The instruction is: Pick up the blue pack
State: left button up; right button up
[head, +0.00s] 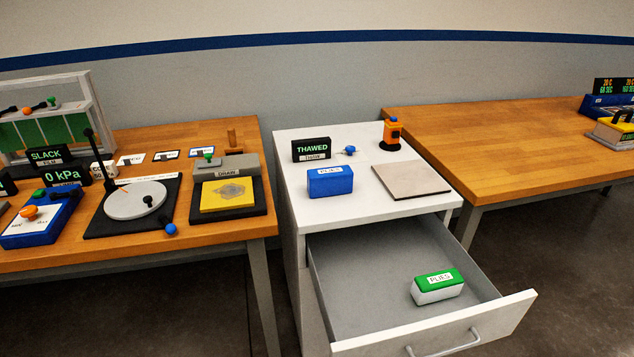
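The blue pack (330,182) is a small block with a white label on its upper face. It sits on the white cabinet top (360,220), near the left edge and in front of the black "THAWED" display. Nothing touches it from above. Neither of my grippers shows in the head view.
The cabinet's drawer (345,300) stands open with a green-and-white pack (437,287) inside. A black "THAWED" display (311,149), an orange device (392,134) and a flat beige plate (411,181) share the cabinet top. Wooden tables stand left (190,134) and right (500,150).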

aim_at(335, 180)
jog(key=i+l+u, duration=0.1)
jog(key=l+u, duration=0.3)
jog(key=i+l+u, duration=0.1)
jog(key=u, duration=0.25)
jog(key=l+u, duration=0.55)
jog(key=l, duration=0.5)
jog(key=l+u, duration=0.1)
jog(key=l, duration=0.6)
jog(key=k+l+u, duration=0.15)
jog(key=l, duration=0.5)
jog(key=l+u, duration=0.15)
jog(key=l, duration=0.5)
